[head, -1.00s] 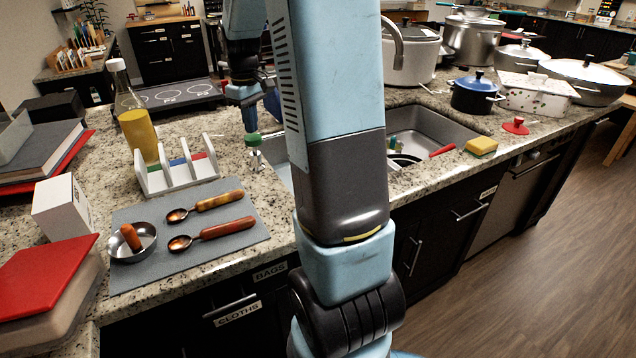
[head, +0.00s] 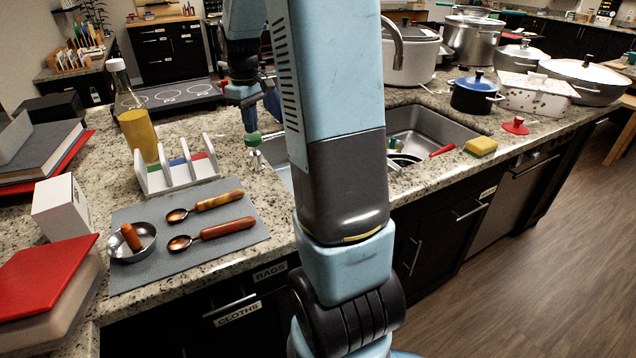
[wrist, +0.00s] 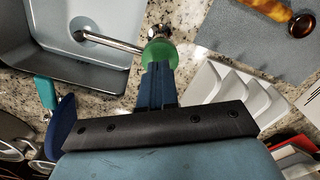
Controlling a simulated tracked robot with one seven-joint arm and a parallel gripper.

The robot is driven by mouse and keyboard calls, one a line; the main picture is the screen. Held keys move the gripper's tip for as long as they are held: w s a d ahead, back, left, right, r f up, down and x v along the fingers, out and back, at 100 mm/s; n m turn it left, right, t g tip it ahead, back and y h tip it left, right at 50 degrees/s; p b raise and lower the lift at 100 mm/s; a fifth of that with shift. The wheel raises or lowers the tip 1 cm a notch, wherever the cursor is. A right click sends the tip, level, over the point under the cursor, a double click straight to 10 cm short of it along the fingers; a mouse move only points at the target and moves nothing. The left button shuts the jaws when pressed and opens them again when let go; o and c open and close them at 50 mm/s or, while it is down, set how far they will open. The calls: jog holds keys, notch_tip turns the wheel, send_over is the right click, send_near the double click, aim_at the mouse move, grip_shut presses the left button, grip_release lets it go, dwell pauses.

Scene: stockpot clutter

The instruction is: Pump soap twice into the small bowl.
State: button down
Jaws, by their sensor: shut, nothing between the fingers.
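The soap pump (head: 253,140) has a round green head and stands on the counter by the sink's left edge. In the wrist view its green head (wrist: 160,53) is right at my fingertips, and a silver spout (wrist: 112,42) reaches left over the sink. My gripper (head: 250,130) points down, shut and empty, directly above the green head; it also shows in the wrist view (wrist: 158,72). I cannot tell whether the tips press on the head.
Two wooden-handled spoons (head: 212,233) lie on the mat (head: 190,265). The sink (head: 430,125) holds dishes. A white box (head: 62,208) and books (head: 45,290) are at left.

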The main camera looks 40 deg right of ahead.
aim_at(252, 137)
jog(key=shift+f, duration=0.1)
jog(key=shift+f, duration=0.35)
jog(key=shift+f, duration=1.45)
jog(key=shift+r, duration=1.9)
